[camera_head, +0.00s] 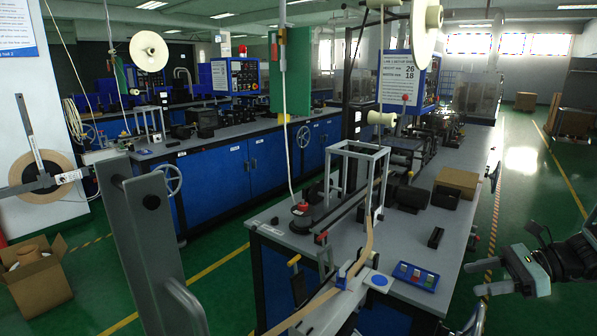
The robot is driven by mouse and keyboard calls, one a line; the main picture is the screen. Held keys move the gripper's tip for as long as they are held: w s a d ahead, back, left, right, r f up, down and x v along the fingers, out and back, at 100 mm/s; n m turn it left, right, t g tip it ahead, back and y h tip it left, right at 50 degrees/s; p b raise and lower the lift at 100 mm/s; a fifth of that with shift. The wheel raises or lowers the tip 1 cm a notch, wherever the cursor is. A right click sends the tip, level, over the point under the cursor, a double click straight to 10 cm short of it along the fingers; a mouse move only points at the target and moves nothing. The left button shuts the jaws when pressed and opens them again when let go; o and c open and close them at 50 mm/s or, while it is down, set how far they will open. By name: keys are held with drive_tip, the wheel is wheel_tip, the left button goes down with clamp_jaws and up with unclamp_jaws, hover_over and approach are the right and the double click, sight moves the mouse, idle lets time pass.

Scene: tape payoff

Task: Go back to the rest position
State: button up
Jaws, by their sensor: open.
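My gripper (482,279) is at the right edge of the head view, held out beside the near workbench's right side, over the green floor. Its two fingers point left and are apart. I see nothing between them. A tan tape (322,299) runs from the bottom of the view up over the near end of the grey-topped workbench (290,241). It passes up through a light metal frame (358,151) on the bench. My gripper is clear of the tape and the bench.
A tray with coloured pieces (415,277) lies near the bench's right edge. A grey post (146,250) stands close at left. A tan roll (40,172) is on the left wall, above an open cardboard box (38,284).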

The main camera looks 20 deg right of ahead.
drive_tip(key=s+a+r+n+g+h, duration=0.15)
drive_tip(key=a+n+g, duration=0.45)
drive_tip(key=a, duration=0.6)
drive_tip(key=s+a+r+n+g+h, duration=0.1)
drive_tip(key=a+r+n+g+h, duration=0.2)
drive_tip(key=a+n, duration=0.65)
drive_tip(key=s+a+r+n+t+h, duration=0.2)
drive_tip(key=s+a+n+h, duration=0.4)
drive_tip(key=s+a+n, duration=0.7)
drive_tip(key=a+r+n, duration=0.1)
drive_tip(key=a+n, duration=0.1)
drive_tip(key=n, duration=0.1)
drive_tip(key=shift+a+r+t+h, duration=0.15)
drive_tip(key=shift+r+t+h, duration=0.05)
drive_tip(key=shift+t+h, duration=0.15)
drive_tip(key=shift+c, duration=0.3)
